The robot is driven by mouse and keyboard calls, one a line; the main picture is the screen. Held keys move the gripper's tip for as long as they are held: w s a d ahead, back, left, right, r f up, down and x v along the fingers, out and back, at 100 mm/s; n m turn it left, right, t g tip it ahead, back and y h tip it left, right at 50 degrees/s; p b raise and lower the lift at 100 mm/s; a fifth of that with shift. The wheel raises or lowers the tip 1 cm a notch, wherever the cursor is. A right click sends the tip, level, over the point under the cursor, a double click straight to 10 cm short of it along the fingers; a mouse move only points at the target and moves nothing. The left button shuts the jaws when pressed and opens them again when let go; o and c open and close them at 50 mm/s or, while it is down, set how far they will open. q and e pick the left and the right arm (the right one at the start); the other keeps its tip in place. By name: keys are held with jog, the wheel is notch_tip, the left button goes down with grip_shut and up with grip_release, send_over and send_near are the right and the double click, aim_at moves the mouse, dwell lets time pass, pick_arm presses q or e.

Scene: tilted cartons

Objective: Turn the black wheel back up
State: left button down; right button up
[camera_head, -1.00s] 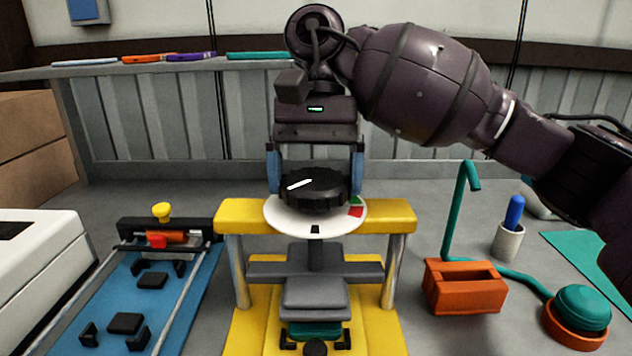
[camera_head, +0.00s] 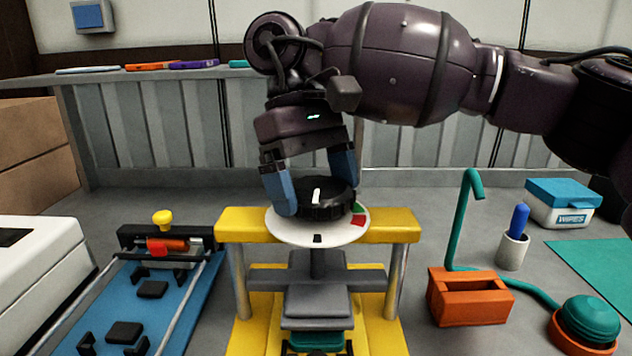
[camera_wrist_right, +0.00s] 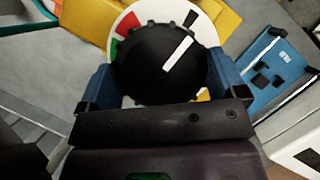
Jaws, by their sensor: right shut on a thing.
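The black wheel (camera_head: 324,199) sits on a white dial disc (camera_head: 288,230) on top of the yellow press frame (camera_head: 392,228). The disc carries a green patch, a red patch and a black mark. My right gripper (camera_head: 316,188) comes from above, tilted, with its blue fingers shut on the wheel's two sides. The right wrist view shows the wheel (camera_wrist_right: 150,75) between both fingers. Below the frame, a grey press plate (camera_head: 316,300) hangs over a teal piece. My left gripper is not in view.
Left of the press is a blue board (camera_head: 165,300) with rails and black clips. To the right stand an orange block (camera_head: 470,298) with a teal hooked rod, a white cup (camera_head: 513,250) with a blue stick, a teal dome (camera_head: 590,318) and a wipes box (camera_head: 565,203).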

jog(key=shift+r+n, duration=0.1)
jog(key=shift+n, duration=0.2)
jog(key=o, duration=0.6)
jog(key=p+v, duration=0.2)
jog(key=v, duration=0.7)
jog(key=shift+s+r, duration=0.1)
jog(key=shift+s, duration=0.05)
jog(key=shift+v, duration=0.85)
jog(key=shift+a, duration=0.1)
